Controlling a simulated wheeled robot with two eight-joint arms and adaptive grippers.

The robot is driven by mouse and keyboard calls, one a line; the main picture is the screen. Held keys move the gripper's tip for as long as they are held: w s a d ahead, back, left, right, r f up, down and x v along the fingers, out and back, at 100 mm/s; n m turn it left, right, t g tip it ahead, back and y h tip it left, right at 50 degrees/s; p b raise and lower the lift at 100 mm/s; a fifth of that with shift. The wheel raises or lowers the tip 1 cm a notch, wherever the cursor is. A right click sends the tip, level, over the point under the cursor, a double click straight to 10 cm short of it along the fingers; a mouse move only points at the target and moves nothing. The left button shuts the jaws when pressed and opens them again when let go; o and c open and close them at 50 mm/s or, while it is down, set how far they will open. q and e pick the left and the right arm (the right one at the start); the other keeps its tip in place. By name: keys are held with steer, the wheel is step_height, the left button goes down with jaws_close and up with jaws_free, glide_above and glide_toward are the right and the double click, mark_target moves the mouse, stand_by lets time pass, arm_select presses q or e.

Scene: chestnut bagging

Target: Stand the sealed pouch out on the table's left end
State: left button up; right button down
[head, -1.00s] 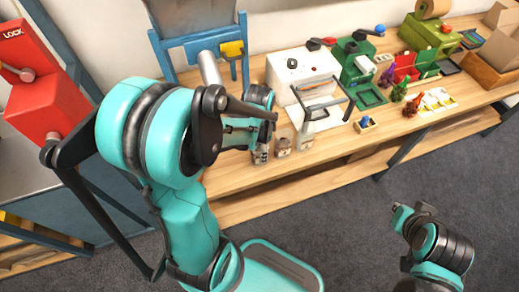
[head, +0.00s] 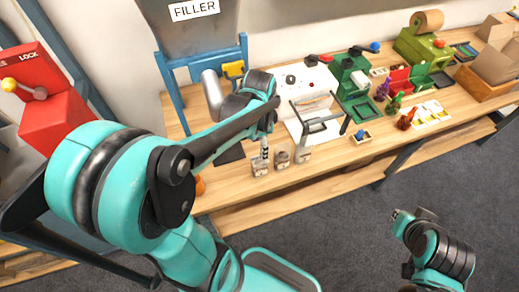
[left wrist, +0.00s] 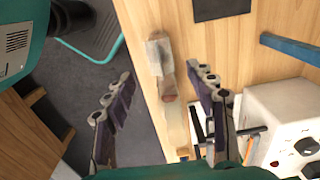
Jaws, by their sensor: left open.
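Three small pouches stand in a row at the table's front edge in the head view: a left one (head: 260,167), a middle one (head: 282,158) and a right one (head: 303,154). I cannot tell from their tops which is sealed. My left gripper (head: 265,140) is just above and behind the left pouch. In the left wrist view its fingers (left wrist: 160,75) are wide apart, with a pale-topped pouch (left wrist: 158,52) seen between them, apparently not touched. My right gripper (head: 398,216) hangs over the floor at lower right, away from the table; its jaws are unclear.
The wooden table (head: 225,188) has bare wood at its left end, partly behind my arm. The filler (head: 195,40) on a blue frame stands behind. A white machine (head: 305,92) with a grey handle is right of the gripper. A red lock box (head: 50,115) is far left.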

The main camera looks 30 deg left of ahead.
arm_select(q)
steer(key=s+d+r+n+t, duration=0.5)
steer(key=d+r+n+t, duration=0.2)
steer(key=n, duration=0.1)
stand_by(0.4)
